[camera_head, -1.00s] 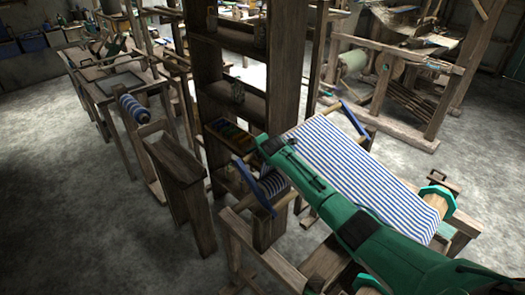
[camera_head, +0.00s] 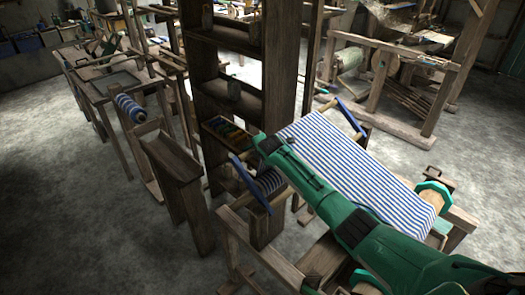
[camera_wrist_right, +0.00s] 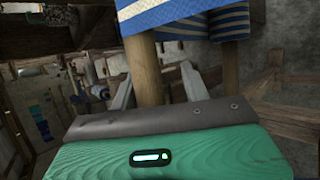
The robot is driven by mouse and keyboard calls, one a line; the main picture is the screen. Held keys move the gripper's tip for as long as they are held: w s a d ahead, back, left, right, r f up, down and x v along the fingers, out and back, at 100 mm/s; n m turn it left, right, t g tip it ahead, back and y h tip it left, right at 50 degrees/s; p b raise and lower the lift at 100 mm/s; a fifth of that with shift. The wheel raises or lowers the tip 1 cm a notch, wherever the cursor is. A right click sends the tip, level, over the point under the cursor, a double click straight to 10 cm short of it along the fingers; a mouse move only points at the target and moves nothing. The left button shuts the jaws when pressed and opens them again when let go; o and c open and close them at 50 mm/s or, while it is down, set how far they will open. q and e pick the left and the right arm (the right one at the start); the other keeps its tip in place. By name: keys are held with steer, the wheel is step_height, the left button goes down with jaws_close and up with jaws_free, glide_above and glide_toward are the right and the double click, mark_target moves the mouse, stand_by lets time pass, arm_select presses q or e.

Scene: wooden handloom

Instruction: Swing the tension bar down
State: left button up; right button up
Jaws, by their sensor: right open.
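The tension bar appears to be the piece with two slanted blue side arms on the loom: a near one (camera_head: 250,184) at the left and a far one (camera_head: 350,118) at the back. Blue-and-white striped cloth (camera_head: 355,170) stretches from it toward the lower right. My green right arm crosses over the cloth, its end beside the near blue arm; its fingers are hidden in the head view. In the right wrist view my right gripper (camera_wrist_right: 160,88) is open, with a wooden rod (camera_wrist_right: 146,70) between its fingers. I cannot tell whether they touch it. My left gripper is not in view.
A tall wooden shelf (camera_head: 222,80) stands directly behind the loom. A narrow wooden box stand (camera_head: 178,170) is to its left, near a striped roll (camera_head: 130,108). Another loom frame (camera_head: 400,85) stands at the back right. Grey floor (camera_head: 80,220) is clear at the left.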

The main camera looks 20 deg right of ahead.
steer(key=b+v, duration=0.2)
steer(key=v, duration=1.1)
steer(key=shift+s+r, duration=0.2)
steer(key=shift+s, duration=0.05)
